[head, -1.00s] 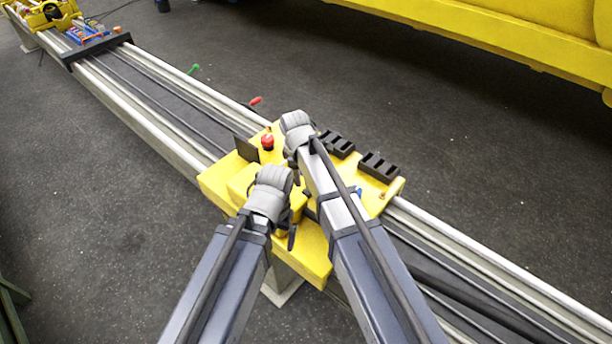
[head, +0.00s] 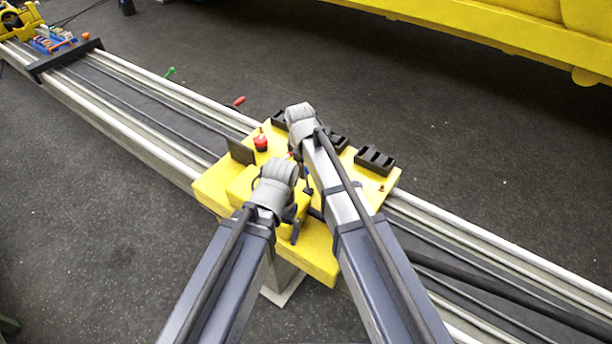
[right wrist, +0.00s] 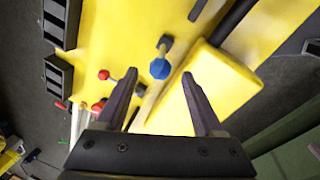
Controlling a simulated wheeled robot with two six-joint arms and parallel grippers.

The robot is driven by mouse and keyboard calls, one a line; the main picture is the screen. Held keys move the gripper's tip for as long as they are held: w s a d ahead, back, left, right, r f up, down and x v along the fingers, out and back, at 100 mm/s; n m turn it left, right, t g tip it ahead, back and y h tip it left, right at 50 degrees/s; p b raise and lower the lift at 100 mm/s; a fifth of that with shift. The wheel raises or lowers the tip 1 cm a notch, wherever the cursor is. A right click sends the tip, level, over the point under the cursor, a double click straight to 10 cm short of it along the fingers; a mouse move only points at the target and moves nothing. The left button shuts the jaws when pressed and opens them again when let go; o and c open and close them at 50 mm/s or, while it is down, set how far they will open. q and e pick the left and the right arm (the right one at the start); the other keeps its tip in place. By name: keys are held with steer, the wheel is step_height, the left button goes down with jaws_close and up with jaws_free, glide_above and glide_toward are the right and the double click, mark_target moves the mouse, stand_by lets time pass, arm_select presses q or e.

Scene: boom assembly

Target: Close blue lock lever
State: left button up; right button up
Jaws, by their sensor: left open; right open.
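The blue lock lever shows in the right wrist view as a faceted blue knob (right wrist: 160,68) on a short grey stem. It stands on the yellow carriage (right wrist: 125,30), beside a raised yellow block. My right gripper (right wrist: 159,76) is open, with one finger on each side of the knob in that picture; I see no grip on it, and the depth between them is unclear. In the head view my right arm and wrist mostly hide the lever and the right fingers. My left gripper (head: 294,228) is open over the near part of the yellow carriage.
Two small red knobs (right wrist: 103,75) stand left of the right fingers. Black slotted blocks (head: 375,160) and a red button (head: 261,142) sit on the carriage. Long rails (head: 140,110) run beneath it. My two arms are close together.

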mark_target(307, 179)
steer(key=shift+b+x, duration=3.7)
steer(key=shift+x, duration=0.2)
steer(key=shift+s, duration=0.1)
jaws_close()
